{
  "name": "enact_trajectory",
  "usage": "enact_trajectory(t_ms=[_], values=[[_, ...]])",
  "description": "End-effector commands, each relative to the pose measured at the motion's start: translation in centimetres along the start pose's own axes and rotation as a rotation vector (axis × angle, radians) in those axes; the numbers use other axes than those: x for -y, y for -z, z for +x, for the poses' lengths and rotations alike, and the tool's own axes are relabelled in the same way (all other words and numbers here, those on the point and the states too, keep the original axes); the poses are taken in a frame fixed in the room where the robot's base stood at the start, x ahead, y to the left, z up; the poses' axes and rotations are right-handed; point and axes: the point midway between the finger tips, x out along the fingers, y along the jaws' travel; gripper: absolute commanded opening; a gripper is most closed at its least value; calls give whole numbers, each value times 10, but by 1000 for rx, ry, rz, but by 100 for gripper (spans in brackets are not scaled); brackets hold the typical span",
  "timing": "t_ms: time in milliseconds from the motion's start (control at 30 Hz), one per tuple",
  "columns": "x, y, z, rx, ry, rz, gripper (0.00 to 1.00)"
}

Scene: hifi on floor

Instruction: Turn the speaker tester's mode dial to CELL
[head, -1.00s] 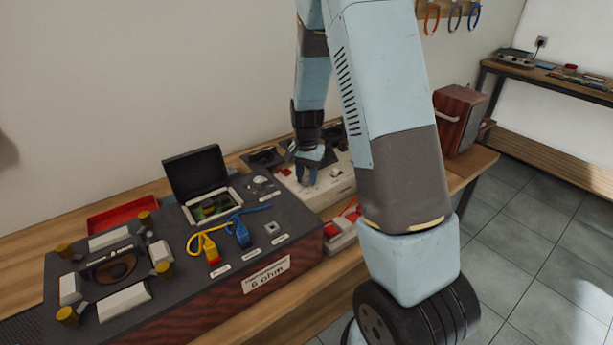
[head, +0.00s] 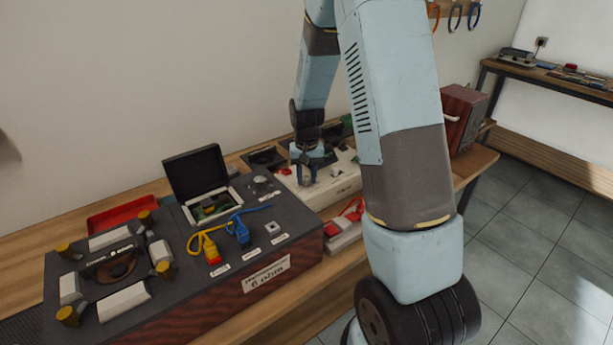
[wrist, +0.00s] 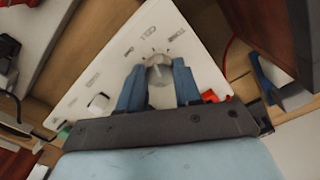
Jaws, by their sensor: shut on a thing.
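The speaker tester is a white panel box (head: 338,185) on the bench, right of the dark speaker unit; its panel (wrist: 130,62) also fills the middle of the wrist view. My gripper (head: 307,180) points down onto it. In the wrist view my blue fingers (wrist: 159,80) are shut on the grey round mode dial (wrist: 159,71), one on each side. Small printed labels curve around the dial's far side; the one near the top (wrist: 149,41) seems to read CELL. The dial's exact pointing direction is hard to make out.
A dark speaker unit (head: 225,262) with yellow and blue clips stands at the left. A red-and-white box (head: 343,235) stands in front of the tester. A wooden cabinet (head: 466,120) is at right.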

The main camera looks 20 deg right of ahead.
Motion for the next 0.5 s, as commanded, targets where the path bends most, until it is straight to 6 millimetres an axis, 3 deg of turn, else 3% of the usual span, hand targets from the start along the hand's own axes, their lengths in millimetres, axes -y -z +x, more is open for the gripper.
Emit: enact_trajectory(t_ms=[133, 167, 400, 500], values=[[1, 1, -1, -3, 1, 1, 3], [1, 1, -1, -3, 1, 1, 35], [0, 0, 0, -2, 1, 2, 58], [0, 0, 0, -1, 0, 3, 59]])
